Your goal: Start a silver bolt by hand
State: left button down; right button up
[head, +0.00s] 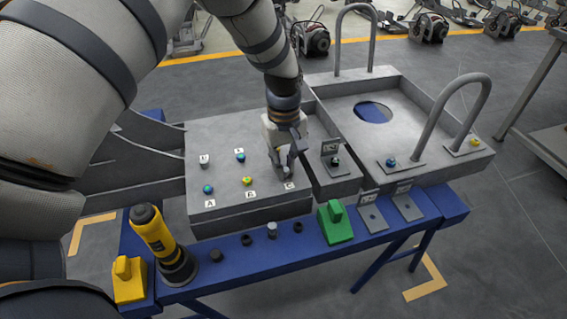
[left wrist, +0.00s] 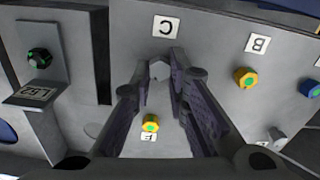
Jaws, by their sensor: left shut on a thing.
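My left gripper (head: 287,172) reaches down over the grey panel (head: 225,130), close to the label C (head: 289,186). In the left wrist view its fingers (left wrist: 160,80) are closed on a silver bolt (left wrist: 158,70), just below the C label (left wrist: 166,27). The bolt's head shows between the fingertips. Its lower end is hidden, so I cannot tell whether it sits in a hole. A yellow bolt (head: 247,181) is by label B and a blue one (head: 208,189) by label A. My right gripper is out of view.
On the blue bench stand a yellow-and-black power tool (head: 155,240), a yellow block (head: 129,278), a green block (head: 335,222) and several small dark pieces (head: 246,239). Right of the panel is a grey tray with tall handles (head: 452,110). Another yellow bolt (left wrist: 150,122) is close to the fingers.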

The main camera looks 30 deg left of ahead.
pick_arm(q)
jog(key=shift+m, duration=1.1)
jog(key=c, duration=1.5)
grip_release()
jog(key=shift+o, duration=0.2)
notch_tip(320, 180, up, 12)
